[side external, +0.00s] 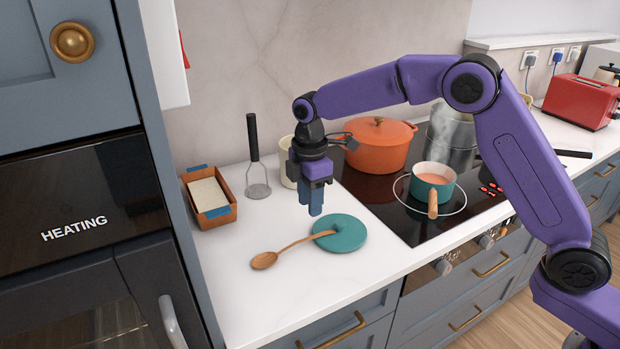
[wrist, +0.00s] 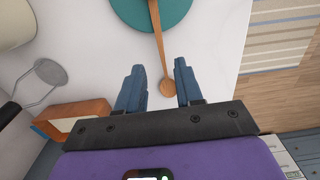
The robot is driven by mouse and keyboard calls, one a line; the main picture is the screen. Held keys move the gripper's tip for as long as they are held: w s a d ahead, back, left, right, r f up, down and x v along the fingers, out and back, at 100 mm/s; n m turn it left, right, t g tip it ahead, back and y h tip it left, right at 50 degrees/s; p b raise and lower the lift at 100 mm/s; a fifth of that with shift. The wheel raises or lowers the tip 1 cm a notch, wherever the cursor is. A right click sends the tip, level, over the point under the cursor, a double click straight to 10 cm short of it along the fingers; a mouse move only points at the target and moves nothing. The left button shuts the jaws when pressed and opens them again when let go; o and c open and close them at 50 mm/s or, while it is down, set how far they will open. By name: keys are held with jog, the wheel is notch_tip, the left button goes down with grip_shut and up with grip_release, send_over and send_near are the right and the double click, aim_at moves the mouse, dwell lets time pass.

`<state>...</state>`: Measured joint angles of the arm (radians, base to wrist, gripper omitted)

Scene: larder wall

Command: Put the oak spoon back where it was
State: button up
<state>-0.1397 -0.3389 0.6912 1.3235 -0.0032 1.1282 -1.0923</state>
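The oak spoon (side external: 265,260) lies on the white counter, its bowl toward the front left. Its handle end rests on a round teal disc (side external: 351,233). My gripper (side external: 312,210) points down above the counter, near the handle and the disc, touching neither as far as I can tell. In the wrist view, the two blue fingers of my gripper (wrist: 158,72) are apart with nothing held between them. The spoon's bowl (wrist: 167,88) shows close to the right finger, and its handle runs up over the teal disc (wrist: 178,10).
An orange-brown box (side external: 225,217) with a pale block, a masher (side external: 257,188) and a cream cup (side external: 286,170) stand behind. An orange pot (side external: 375,152) and a small teal pan (side external: 445,187) are on the hob at right. The front left counter is clear.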

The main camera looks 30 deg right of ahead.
notch_tip(320, 180, up, 6)
jog(key=shift+f, duration=0.2)
jog(key=s+d+r+m, duration=0.1)
jog(key=s+d, duration=0.2)
jog(key=s, duration=0.7)
jog(key=s+d+r+m, duration=0.1)
jog(key=s+d+m, duration=0.1)
jog(key=s, duration=0.8)
jog(key=s+d+f+m, duration=0.1)
jog(key=s+d+f, duration=0.1)
jog(key=s+d, duration=0.4)
jog(key=s+d+f+m, duration=0.1)
jog(key=s+d+f, duration=0.1)
jog(key=s+d, duration=0.4)
jog(key=s, duration=0.5)
jog(key=shift+s+d+f, duration=0.15)
jog(key=shift+s+d, duration=0.2)
jog(key=shift+s, duration=0.05)
